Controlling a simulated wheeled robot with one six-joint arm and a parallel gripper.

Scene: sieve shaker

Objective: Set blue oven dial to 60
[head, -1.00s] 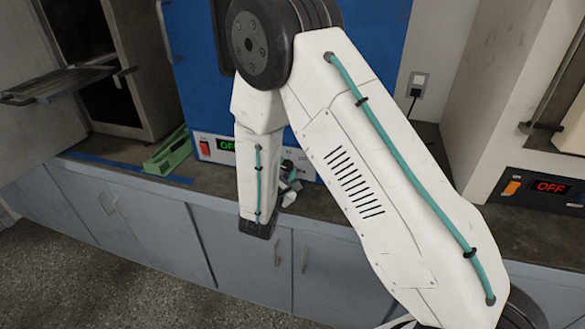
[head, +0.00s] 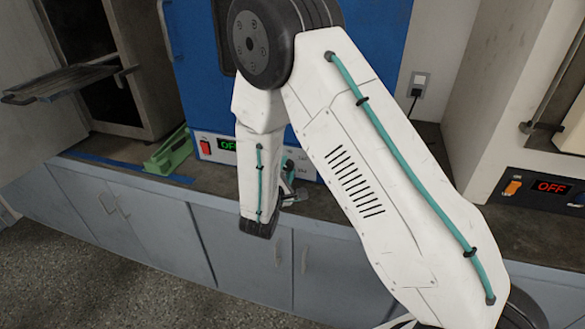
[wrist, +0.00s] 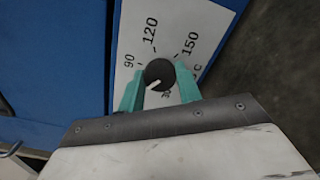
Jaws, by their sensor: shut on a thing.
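The blue oven (head: 196,90) stands on the counter behind my arm, and its lit green display (head: 227,145) reads OFF, partly covered by my arm. In the wrist view the round black dial (wrist: 159,72) sits on a white panel marked 90, 120 and 150. Its white pointer line slants down and left, below the 90 mark. My gripper (wrist: 160,83) is shut on the dial, with a teal finger on each side. In the head view the dial is hidden by my arm.
A green object (head: 170,151) lies on the counter left of the blue oven. An open oven with a shelf (head: 68,82) stands at the left. Another oven with a red OFF display (head: 551,187) is at the right. Grey cabinets (head: 155,235) run below.

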